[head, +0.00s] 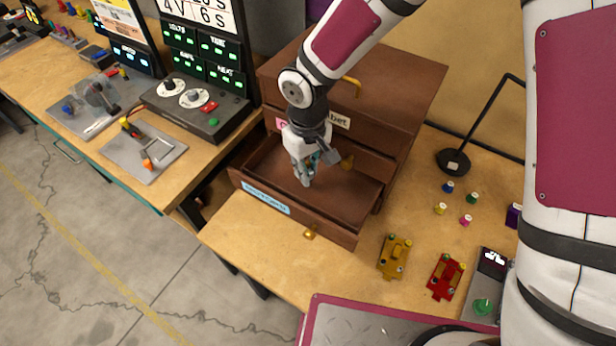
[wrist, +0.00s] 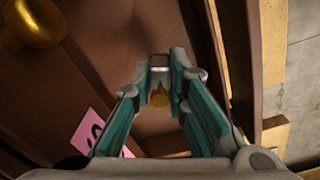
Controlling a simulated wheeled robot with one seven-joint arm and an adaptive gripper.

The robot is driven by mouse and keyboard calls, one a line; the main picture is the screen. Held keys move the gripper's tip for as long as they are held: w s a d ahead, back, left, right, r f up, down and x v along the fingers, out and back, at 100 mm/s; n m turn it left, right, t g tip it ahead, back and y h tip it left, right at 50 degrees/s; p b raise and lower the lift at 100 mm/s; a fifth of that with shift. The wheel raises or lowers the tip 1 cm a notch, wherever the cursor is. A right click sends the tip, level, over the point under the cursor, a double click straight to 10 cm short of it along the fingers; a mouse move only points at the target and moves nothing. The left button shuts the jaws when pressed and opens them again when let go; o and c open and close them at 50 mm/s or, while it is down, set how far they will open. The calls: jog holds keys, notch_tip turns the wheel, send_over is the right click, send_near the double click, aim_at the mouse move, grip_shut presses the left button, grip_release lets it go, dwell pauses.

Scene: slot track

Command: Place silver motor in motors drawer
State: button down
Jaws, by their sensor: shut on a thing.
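The brown cabinet's lower drawer (head: 335,228) is pulled open, with a blue label (head: 266,199) on its front; I cannot read the label clearly. My gripper (head: 307,178) points down over the open drawer. In the wrist view my gripper (wrist: 160,85) has its teal-lined fingers closed on a small silver motor (wrist: 159,62), with a brass-coloured part just below it. The motor is mostly hidden by the fingers and cannot be made out in the head view. The drawer's brown inside (wrist: 125,50) shows behind it; I cannot tell whether the motor touches the floor.
A closed upper drawer with a pink label (head: 281,124) sits above. Yellow (head: 394,256) and red (head: 445,277) car chassis lie right of the drawer. Several small spools and a black lamp stand (head: 452,162) are farther right. A control console (head: 195,103) stands left.

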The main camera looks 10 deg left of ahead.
jog(key=shift+f, duration=1.9)
jog(key=shift+f, duration=0.1)
jog(key=c, duration=1.6)
grip_release()
jog(key=shift+o, duration=0.2)
notch_tip(320, 180, up, 12)
jog(key=p, duration=0.4)
